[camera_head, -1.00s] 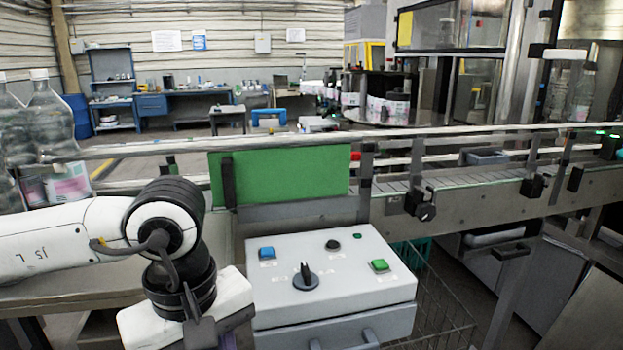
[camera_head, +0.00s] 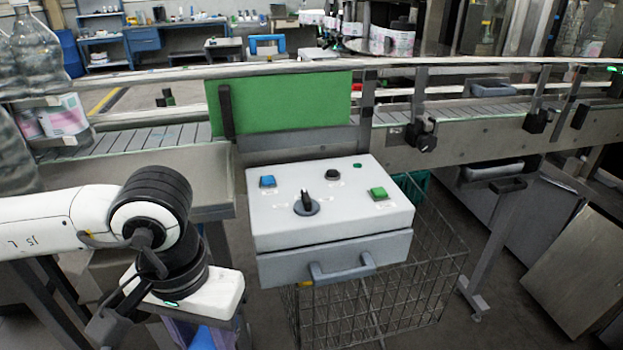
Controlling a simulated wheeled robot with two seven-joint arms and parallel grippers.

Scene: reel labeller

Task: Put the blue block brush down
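My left arm comes in from the left, and my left gripper (camera_head: 205,334) points down at the bottom edge, left of the grey control box. Its fingertips are hidden or cut off by the frame edge. A bright blue patch (camera_head: 206,340) shows just under the white hand housing; it may be part of the blue block brush, but too little shows to be sure. I cannot tell whether the gripper is shut on it. No other thing in view looks clearly like the brush. My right gripper is not in view.
The grey control box (camera_head: 325,225) carries a blue button, a green button and a black knob. A wire basket (camera_head: 430,290) stands below it. A conveyor (camera_head: 480,112) with a green panel (camera_head: 285,103) runs behind. Large clear bottles (camera_head: 40,55) stand at the left.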

